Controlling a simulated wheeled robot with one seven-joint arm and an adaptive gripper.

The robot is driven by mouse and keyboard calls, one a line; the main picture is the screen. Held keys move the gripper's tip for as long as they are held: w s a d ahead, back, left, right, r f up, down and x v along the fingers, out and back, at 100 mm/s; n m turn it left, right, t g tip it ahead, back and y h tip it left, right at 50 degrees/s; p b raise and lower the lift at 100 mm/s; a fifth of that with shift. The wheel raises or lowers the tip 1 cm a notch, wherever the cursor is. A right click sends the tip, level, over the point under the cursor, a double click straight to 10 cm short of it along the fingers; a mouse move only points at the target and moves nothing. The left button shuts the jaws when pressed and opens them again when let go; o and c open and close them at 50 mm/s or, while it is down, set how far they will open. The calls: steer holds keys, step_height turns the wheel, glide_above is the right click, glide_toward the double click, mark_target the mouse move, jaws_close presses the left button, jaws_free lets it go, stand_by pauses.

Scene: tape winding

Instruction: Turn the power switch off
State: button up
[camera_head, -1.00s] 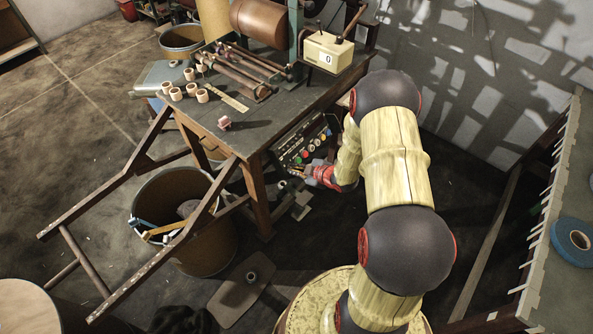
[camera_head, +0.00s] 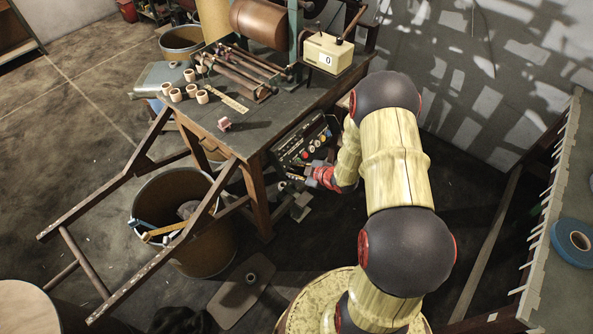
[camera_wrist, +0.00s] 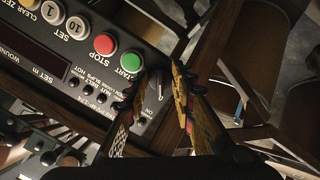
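The dark control panel (camera_head: 305,140) with coloured buttons is mounted at the table's side in the head view. The wrist view shows this panel (camera_wrist: 85,60) upside down. A small dark rotary power switch (camera_wrist: 154,88) sits beside the green START button, with an ON label near it. My gripper (camera_wrist: 157,76) is open, with one finger on each side of the switch in the picture. Contact with the switch cannot be told. In the head view my gripper (camera_head: 305,172) is small, in front of the panel's lower part, and its fingertips are hard to make out.
The wooden table (camera_head: 240,125) carries rollers, several small rings and a counter box (camera_head: 328,54) showing 0. A tool bucket (camera_head: 207,250) stands below it. In the wrist view a red button (camera_wrist: 104,44) lies past the green button (camera_wrist: 131,62). A rack stands at right.

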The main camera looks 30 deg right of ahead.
steer(key=v, duration=1.2)
